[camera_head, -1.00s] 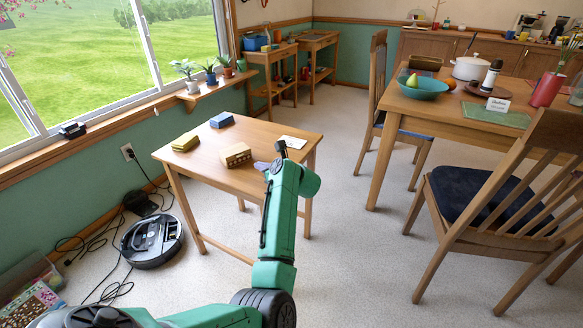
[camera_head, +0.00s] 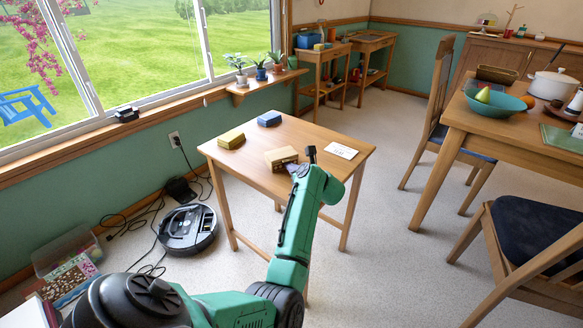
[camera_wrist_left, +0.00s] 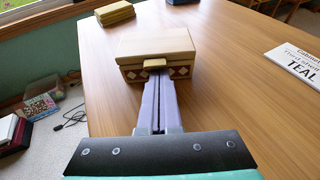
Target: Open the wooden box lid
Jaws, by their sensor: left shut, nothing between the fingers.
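The wooden box (camera_head: 281,156) sits on the small wooden table, beside the front edge. In the left wrist view the box (camera_wrist_left: 158,45) has its lid down, a small pale tab (camera_wrist_left: 155,63) at the lid's front edge and red-and-white diamond patterns on the front. My left gripper (camera_wrist_left: 157,80) has its purple fingers shut and empty, pointing at the box front just below the tab. I cannot tell whether the tips touch it. In the head view my left arm hides most of this gripper (camera_head: 295,168). My right gripper is not in view.
A robot vacuum (camera_head: 188,229) and cables lie on the floor to the left. A dining table (camera_head: 512,137) and chairs stand to the right.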

